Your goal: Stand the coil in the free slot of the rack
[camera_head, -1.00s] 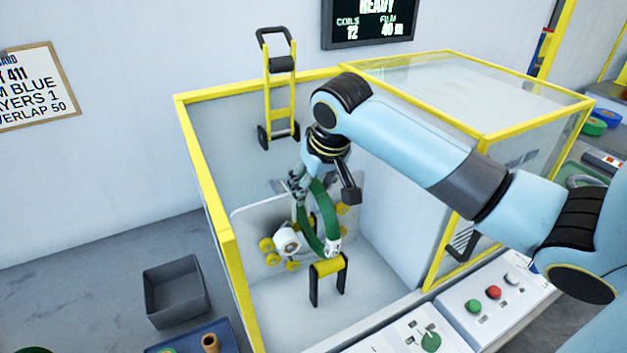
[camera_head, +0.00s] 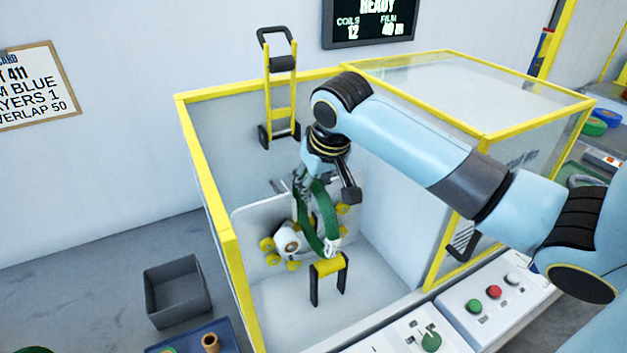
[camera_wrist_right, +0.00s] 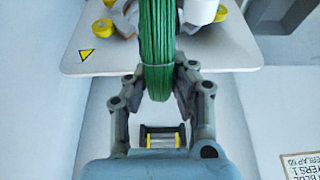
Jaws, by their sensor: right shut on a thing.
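The green coil (camera_head: 325,225) hangs upright inside the yellow-framed enclosure, with a white patch near its lower end. My right gripper (camera_head: 306,190) is shut on the coil's upper part. In the right wrist view the coil (camera_wrist_right: 156,45) runs between the two fingers of the gripper (camera_wrist_right: 159,84). The coil's lower end is close to the yellow roller stand (camera_head: 328,267); I cannot tell whether they touch. I cannot make out the rack or its free slot. My left gripper is not in view.
A white plate with yellow rollers (camera_head: 267,245) and a white roll (camera_head: 287,239) stands behind the coil. Yellow rails (camera_head: 207,190) and clear panels bound the enclosure. A control panel (camera_head: 490,300) lies at the front right, and a grey bin (camera_head: 177,292) outside on the left.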

